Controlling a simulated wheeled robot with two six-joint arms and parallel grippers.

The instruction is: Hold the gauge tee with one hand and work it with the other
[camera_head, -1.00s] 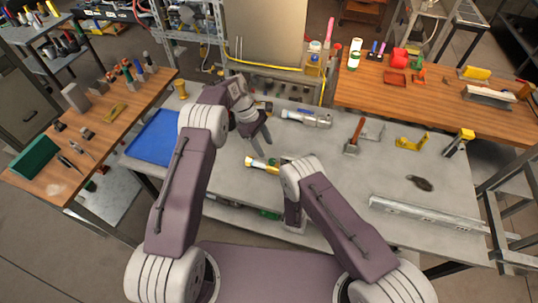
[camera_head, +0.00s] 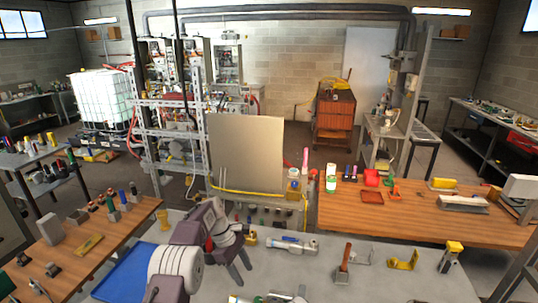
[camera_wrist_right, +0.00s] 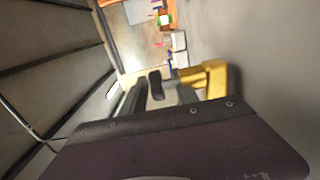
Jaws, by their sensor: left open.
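My left gripper (camera_head: 241,271) is open in the head view, with its two dark fingers apart above the grey bench (camera_head: 345,282). Nothing shows between them. A small yellow and pale piece (camera_head: 238,299), possibly the gauge tee, shows at the bottom edge, mostly cut off. My right gripper is below the head view's frame. In the right wrist view its dark fingers (camera_wrist_right: 160,94) show, with a yellow part (camera_wrist_right: 208,79) close beside them. I cannot tell whether they touch it or grip anything.
A white cylindrical tool (camera_head: 294,244) lies behind the left gripper. A red-handled hammer (camera_head: 345,258), a yellow bracket (camera_head: 403,261) and a yellow-topped clamp (camera_head: 452,256) stand to the right. A blue tray (camera_head: 127,275) is at left. Wooden benches flank the grey one.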

